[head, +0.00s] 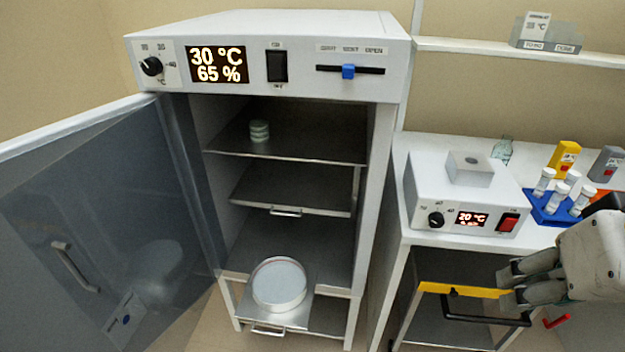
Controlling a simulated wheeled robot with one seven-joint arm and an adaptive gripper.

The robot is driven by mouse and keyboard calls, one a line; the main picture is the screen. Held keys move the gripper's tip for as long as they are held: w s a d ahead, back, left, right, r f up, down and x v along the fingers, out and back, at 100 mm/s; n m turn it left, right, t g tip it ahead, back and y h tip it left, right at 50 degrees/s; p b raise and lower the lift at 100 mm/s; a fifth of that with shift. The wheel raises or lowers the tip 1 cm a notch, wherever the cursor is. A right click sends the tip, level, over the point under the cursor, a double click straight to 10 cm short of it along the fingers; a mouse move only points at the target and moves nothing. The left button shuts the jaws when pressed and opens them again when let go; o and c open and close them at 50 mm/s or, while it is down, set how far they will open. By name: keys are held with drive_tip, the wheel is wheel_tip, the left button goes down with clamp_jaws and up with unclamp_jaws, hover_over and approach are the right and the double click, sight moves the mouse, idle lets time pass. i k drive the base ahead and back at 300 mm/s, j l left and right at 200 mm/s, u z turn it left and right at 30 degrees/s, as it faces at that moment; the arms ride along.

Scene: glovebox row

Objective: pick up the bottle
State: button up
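A small clear, greenish glass bottle (502,152) stands upright on the right-hand bench, behind the white heater block unit. Its lower part is hidden by that unit. My gripper (506,288) is at the lower right, in front of the bench and lower in the picture than the bottle, with its fingers pointing left. It is well apart from the bottle. Nothing shows held between the fingers; how far apart they are is unclear from this angle.
The heater unit (465,205) stands at the bench's front left. A blue tube rack (546,217), a yellow container (563,160) and a grey container (607,163) stand right of the bottle. A shelf (480,48) hangs above. The incubator (270,30) at left has its door (100,200) open.

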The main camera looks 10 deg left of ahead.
sight(503, 150)
drive_tip(key=i+l+u, duration=0.3)
drive_tip(key=l, duration=0.25)
drive_tip(key=i+l+u, duration=0.3)
drive_tip(key=l, duration=0.35)
drive_tip(key=i+l+u, duration=0.15)
drive_tip(key=l, duration=0.2)
drive_tip(key=i+l+u, duration=0.15)
drive_tip(key=l, duration=0.2)
